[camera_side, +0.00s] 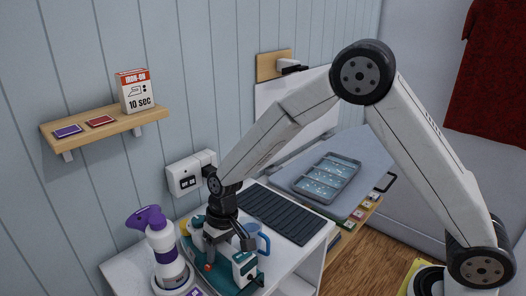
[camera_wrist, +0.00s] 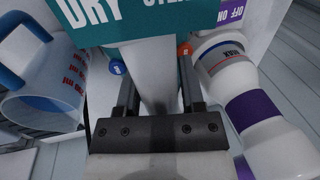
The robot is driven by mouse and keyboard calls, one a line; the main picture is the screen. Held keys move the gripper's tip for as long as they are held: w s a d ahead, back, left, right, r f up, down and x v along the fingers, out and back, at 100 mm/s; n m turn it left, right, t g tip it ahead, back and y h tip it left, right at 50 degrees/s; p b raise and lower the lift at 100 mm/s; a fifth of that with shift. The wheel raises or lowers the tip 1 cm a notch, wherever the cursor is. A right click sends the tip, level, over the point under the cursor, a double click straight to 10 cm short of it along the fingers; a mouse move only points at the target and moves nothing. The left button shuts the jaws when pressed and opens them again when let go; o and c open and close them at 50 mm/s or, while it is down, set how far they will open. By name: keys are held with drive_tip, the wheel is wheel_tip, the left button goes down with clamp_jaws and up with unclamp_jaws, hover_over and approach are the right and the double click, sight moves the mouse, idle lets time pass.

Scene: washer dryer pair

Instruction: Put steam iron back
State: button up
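My gripper (camera_side: 222,248) points down at a teal and white appliance (camera_side: 248,284) on the white worktop at the front. I take it to be the steam iron or its stand; the side view does not separate them. In the wrist view its teal panel (camera_wrist: 148,28) reads "DRY" and part of "STEAM". My gripper (camera_wrist: 159,95) has its two dark fingers either side of a pale grey upright bar (camera_wrist: 159,70). The fingers are apart, and whether they press on the bar is unclear. The arm and gripper hide part of the appliance.
A white and purple spray bottle (camera_side: 163,249) stands close on the left. A blue-handled measuring cup (camera_side: 262,240) is close behind on the right, beside a dark ribbed mat (camera_side: 283,213). A shelf (camera_side: 105,129) holds a box (camera_side: 137,92). A tray (camera_side: 328,178) lies further right.

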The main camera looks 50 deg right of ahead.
drive_tip(key=shift+o, duration=1.1)
drive_tip(key=shift+r, duration=0.2)
wheel_tip(320, 180, up, 12)
drive_tip(key=d, duration=0.2)
drive_tip(key=shift+d+f, duration=0.15)
drive_tip(key=s+d+f+t+h, duration=0.1)
drive_tip(key=s+d+f, duration=0.2)
drive_tip(key=s+d, duration=0.3)
drive_tip(key=s+d+f+t+h, duration=0.1)
drive_tip(key=s+d+f, duration=0.1)
drive_tip(key=s+d, duration=0.5)
drive_tip(key=shift+s+f+t, duration=0.3)
drive_tip(key=shift+s+f, duration=0.1)
drive_tip(key=shift+s, duration=0.75)
drive_tip(key=o, duration=0.3)
